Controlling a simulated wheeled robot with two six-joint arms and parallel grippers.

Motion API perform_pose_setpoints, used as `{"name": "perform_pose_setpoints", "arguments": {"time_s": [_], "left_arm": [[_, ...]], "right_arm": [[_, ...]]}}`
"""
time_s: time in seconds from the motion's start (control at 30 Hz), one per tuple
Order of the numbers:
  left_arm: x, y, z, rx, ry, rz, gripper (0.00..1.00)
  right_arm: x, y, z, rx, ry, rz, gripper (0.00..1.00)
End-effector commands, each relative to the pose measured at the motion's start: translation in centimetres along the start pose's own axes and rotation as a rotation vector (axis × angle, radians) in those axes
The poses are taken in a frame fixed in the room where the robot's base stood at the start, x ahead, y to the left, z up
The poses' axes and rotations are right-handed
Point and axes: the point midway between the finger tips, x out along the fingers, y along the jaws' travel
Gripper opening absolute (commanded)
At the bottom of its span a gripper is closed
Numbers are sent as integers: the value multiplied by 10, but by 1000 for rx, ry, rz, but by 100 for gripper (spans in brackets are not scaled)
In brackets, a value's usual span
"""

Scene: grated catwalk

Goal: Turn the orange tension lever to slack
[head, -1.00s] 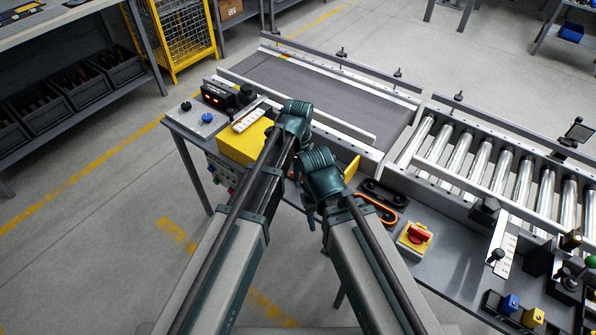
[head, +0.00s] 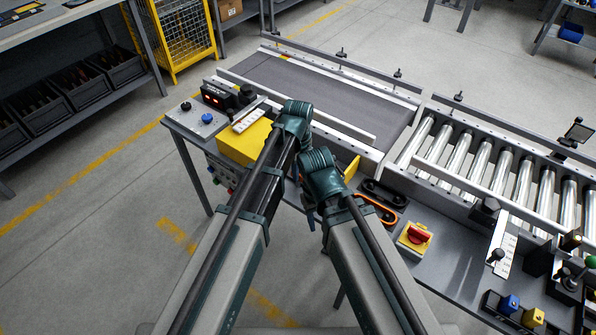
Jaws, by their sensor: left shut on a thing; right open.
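My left gripper (head: 294,122) is at the front of the conveyor table, just right of a yellow box (head: 244,143). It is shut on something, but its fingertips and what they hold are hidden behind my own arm. I cannot make out the orange tension lever for sure. My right gripper (head: 309,208) is lower and a little to the right, open, at the table's front edge, with its fingers partly hidden. An orange-rimmed loop (head: 387,214) lies right of it, beside a black holder (head: 384,192); I cannot tell whether it belongs to the lever.
A grey belt (head: 330,92) and metal rollers (head: 480,160) run behind. A red knob on a yellow base (head: 414,237) sits right of my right gripper. A control box with a red display (head: 218,96) stands at the left. Small blocks sit in a tray (head: 510,308).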

Motion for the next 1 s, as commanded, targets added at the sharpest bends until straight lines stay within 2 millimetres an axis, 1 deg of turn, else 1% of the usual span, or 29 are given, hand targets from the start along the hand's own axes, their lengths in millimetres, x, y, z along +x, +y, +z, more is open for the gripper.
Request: {"name": "perform_pose_setpoints", "arguments": {"time_s": [0.23,0.27,0.4,0.43,0.77,0.87,1.0], "left_arm": [[0,0,0,2,0,0,0],[0,0,0,2,0,0,18],[0,0,0,1,0,0,44],[0,0,0,1,0,0,45],[-1,0,0,0,0,0,45],[-5,0,0,0,0,0,45],[-16,0,0,0,0,0,45]], "right_arm": [[0,0,0,0,0,0,50],[0,0,0,0,0,0,50],[0,0,0,0,0,0,50],[0,0,0,0,0,0,50],[-1,0,0,0,0,0,50],[-5,0,0,0,0,0,50],[-16,2,1,0,0,0,50]]}}
